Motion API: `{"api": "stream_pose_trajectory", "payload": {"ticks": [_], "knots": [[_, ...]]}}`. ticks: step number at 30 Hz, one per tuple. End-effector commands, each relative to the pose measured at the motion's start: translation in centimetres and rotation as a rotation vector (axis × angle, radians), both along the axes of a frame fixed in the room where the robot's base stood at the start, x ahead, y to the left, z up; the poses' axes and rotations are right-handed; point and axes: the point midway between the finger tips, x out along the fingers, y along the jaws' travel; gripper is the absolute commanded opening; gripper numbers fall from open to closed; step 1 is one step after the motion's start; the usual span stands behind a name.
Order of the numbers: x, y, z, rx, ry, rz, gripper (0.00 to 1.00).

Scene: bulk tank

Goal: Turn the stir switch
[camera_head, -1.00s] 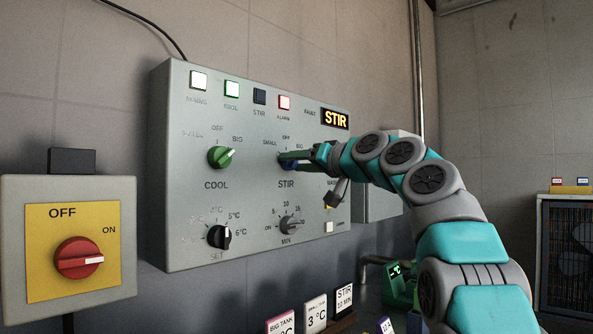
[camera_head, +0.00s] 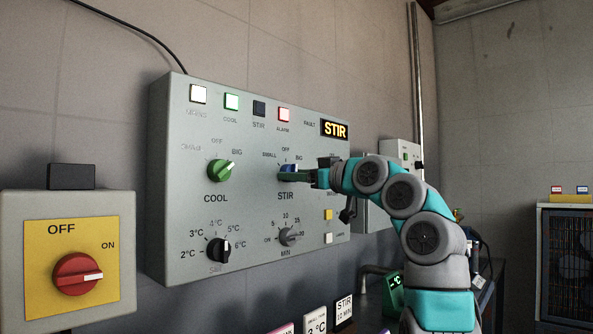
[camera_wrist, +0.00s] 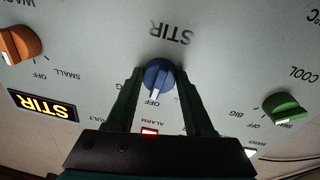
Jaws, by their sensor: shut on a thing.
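The stir switch is a blue knob (camera_head: 288,168) above the STIR label on the grey control panel (camera_head: 165,215). In the wrist view the same knob (camera_wrist: 158,72) is seen upside down, its white pointer toward OFF. My gripper (camera_head: 292,175) is at the panel and shut on this knob, with one dark finger on each side of it in the wrist view. In the head view my fingers hide part of the knob.
A green COOL knob (camera_head: 220,170) is to the left. A SET knob (camera_head: 218,250) and a MIN knob (camera_head: 290,236) are below. An orange knob (camera_wrist: 18,44) shows in the wrist view. A red switch (camera_head: 78,273) is at far left. The display (camera_head: 334,129) reads STIR.

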Motion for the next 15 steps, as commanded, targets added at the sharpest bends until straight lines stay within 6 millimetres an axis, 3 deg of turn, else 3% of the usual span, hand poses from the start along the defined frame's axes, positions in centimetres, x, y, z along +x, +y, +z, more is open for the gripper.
{"api": "stream_pose_trajectory", "payload": {"ticks": [15], "knots": [[0.02, -0.10, 0.05, -0.049, -0.068, -0.002, 0.00]]}}
